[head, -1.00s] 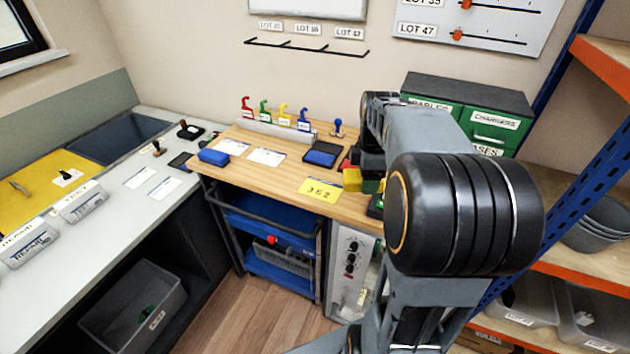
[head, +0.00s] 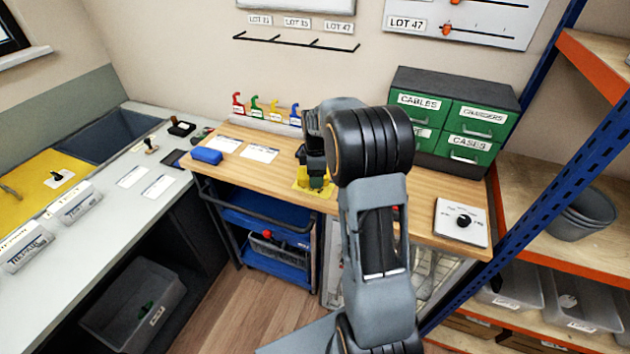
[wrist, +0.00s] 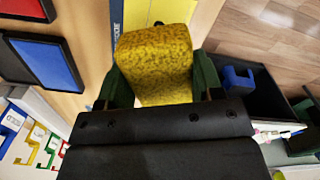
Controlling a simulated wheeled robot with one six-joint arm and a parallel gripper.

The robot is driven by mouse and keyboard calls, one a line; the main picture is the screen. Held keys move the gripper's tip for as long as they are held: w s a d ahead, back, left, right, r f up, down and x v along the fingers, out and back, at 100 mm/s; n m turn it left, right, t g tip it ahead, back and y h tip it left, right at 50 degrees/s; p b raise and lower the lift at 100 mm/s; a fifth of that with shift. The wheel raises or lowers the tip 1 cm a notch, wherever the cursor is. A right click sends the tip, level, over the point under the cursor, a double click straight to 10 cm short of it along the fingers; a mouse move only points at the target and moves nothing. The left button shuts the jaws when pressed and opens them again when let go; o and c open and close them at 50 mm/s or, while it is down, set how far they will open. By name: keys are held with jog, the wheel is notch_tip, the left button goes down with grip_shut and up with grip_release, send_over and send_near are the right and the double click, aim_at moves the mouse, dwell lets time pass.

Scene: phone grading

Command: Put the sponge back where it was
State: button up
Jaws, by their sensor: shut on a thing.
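The yellow sponge (wrist: 155,55) fills the space between the fingers of my gripper (wrist: 158,84) in the wrist view. The gripper is shut on it. Part of the card (wrist: 172,10) also shows beyond the sponge in the wrist view. I cannot tell whether the sponge touches the card or bench.
A blue pad (wrist: 48,62) and a red pad (wrist: 22,8) lie to the left in the wrist view. Bench right of my arm is mostly clear.

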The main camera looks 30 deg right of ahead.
jog(key=shift+w+a+f, duration=0.1)
jog(key=shift+f, duration=0.1)
jog(key=shift+w+f, duration=0.1)
jog(key=shift+f, duration=1.55)
jog(key=shift+f, duration=0.2)
jog(key=o, duration=0.9)
jog(key=shift+r, duration=0.1)
